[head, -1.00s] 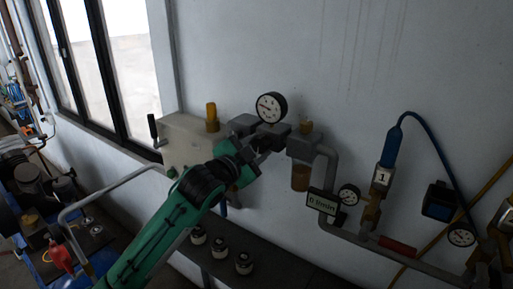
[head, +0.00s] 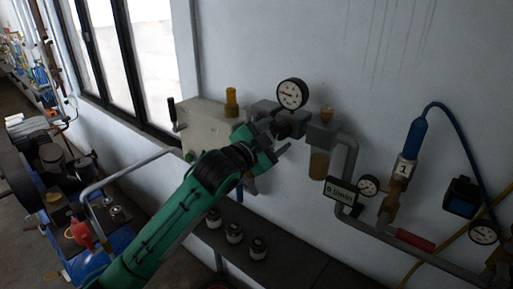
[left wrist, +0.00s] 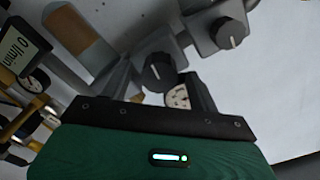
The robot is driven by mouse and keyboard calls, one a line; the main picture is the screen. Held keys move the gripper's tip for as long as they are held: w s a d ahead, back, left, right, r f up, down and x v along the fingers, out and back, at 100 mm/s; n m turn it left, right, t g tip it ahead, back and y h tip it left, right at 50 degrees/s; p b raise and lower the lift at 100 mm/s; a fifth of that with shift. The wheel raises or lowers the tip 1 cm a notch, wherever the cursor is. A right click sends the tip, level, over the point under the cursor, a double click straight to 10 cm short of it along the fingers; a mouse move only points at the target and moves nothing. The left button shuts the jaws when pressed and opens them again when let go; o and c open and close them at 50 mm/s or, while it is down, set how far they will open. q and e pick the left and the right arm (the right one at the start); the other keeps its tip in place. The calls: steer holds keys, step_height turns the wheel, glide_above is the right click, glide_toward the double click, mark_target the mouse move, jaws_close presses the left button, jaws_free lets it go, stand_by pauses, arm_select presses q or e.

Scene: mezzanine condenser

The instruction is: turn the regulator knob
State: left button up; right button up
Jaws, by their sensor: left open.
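The dark round regulator knob (left wrist: 158,72) with a pale mark shows in the left wrist view, just beyond my left gripper (left wrist: 157,88). The round white gauge (head: 292,93) stands on the regulator in the head view, and part of it shows in the wrist view (left wrist: 178,97). In the head view my left gripper (head: 276,143) is open just below the gauge, in front of the regulator body, and hides much of it. I cannot tell whether its fingers touch the knob. My right gripper is not in view.
A second dark knob (left wrist: 228,32) sits on a neighbouring grey block. An amber bowl (head: 319,165) and a flow display (head: 341,191) are to the right, with pipes and a blue hose. Several small jars (head: 233,232) stand on the dark shelf below.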

arm_select(q)
steer(key=b+v, duration=0.4)
steer(key=v, duration=0.9)
steer(key=shift+b, duration=0.3)
